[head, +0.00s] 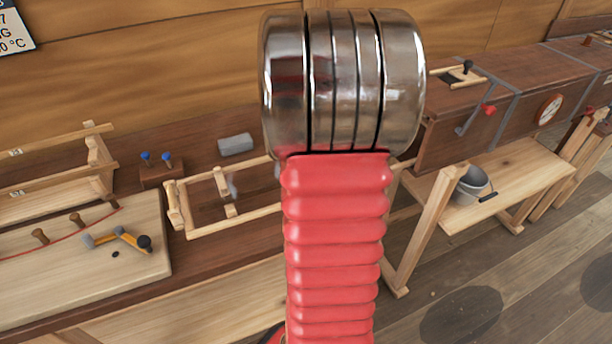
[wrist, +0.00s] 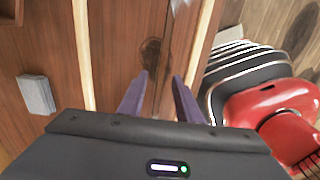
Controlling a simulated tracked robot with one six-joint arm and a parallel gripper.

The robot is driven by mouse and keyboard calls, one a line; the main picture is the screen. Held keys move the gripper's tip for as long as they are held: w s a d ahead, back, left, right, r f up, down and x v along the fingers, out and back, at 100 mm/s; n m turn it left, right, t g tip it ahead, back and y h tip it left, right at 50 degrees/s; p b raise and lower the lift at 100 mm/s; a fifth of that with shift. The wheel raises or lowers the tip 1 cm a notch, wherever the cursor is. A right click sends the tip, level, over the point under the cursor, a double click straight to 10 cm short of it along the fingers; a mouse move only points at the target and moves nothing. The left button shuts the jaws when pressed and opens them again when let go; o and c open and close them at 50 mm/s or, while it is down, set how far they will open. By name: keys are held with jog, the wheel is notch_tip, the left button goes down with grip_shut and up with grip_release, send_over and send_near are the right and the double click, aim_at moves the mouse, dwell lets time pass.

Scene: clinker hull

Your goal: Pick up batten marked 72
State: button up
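Two long pale battens (head: 60,180) lie across a wooden rack (head: 100,165) at the left of the head view. Each has a small white tag, but the numbers are too small to read, so I cannot tell which is marked 72. My gripper (wrist: 158,84) shows in the wrist view with its two dark purple fingers apart and nothing between them. It is above the dark bench, between two pale wooden rails (wrist: 84,50). In the head view my arm hides most of the gripper area. No tagged batten shows in the wrist view.
A low wooden frame (head: 243,225) stands on the bench right of the battens. A pale board (head: 60,270) with pegs and a yellow-handled lever is in front left. A bucket (head: 472,186) sits at right.

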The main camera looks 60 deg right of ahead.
jog(key=shift+c, duration=0.7)
grip_shut()
